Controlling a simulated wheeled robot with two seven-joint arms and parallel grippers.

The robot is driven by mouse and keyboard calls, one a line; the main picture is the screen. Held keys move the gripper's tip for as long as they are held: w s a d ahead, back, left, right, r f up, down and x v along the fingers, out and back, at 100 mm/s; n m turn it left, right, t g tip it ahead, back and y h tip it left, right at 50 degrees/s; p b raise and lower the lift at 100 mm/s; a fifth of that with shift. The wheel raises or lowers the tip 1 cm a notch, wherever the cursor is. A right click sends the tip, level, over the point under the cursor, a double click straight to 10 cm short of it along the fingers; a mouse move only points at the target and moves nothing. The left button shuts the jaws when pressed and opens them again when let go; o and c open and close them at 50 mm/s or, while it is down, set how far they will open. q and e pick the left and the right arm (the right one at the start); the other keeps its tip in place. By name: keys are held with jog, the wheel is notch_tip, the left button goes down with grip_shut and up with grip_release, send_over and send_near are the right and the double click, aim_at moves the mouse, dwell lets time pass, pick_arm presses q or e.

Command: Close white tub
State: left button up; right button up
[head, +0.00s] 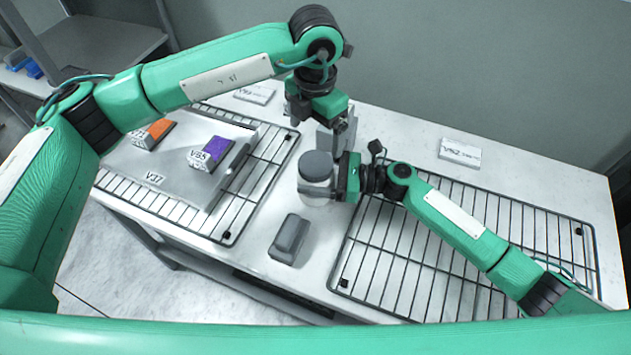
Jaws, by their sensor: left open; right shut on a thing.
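The white tub (316,191) stands on the white table between the two wire racks, with a dark grey lid (317,164) on its top. I cannot tell whether the lid is fully seated. My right gripper (334,180) comes in from the right and is shut on the tub's side. My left gripper (337,140) points down just behind and to the right of the lid. It is open, with no object visible between its fingers; their tips are partly hidden behind the tub and the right gripper.
A grey block (289,238) lies in front of the tub. The left wire rack (262,187) bears a grey tray (190,185) with orange (159,129) and purple (216,151) items. The right rack (440,260) is empty. White labelled cards (459,150) lie toward the back wall.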

pick_arm(q)
notch_tip(320, 180, up, 4)
jog(key=shift+f, duration=0.25)
pick_arm(e)
jog(key=o, duration=1.9)
jog(key=shift+o, duration=0.2)
jog(key=d+b, duration=0.1)
jog(key=d, duration=0.3)
jog(key=s+d+b, duration=0.1)
jog(key=d, duration=0.3)
jog(key=d+b, duration=0.1)
jog(key=d, duration=0.3)
jog(key=shift+s+d+f, duration=0.15)
jog(key=shift+s+d, duration=0.05)
jog(key=shift+s, duration=0.15)
pick_arm(q)
jog(key=shift+f+b, duration=0.3)
jog(key=shift+f, duration=1.45)
pick_arm(e)
jog(key=shift+d, duration=0.65)
jog(key=shift+s, duration=0.1)
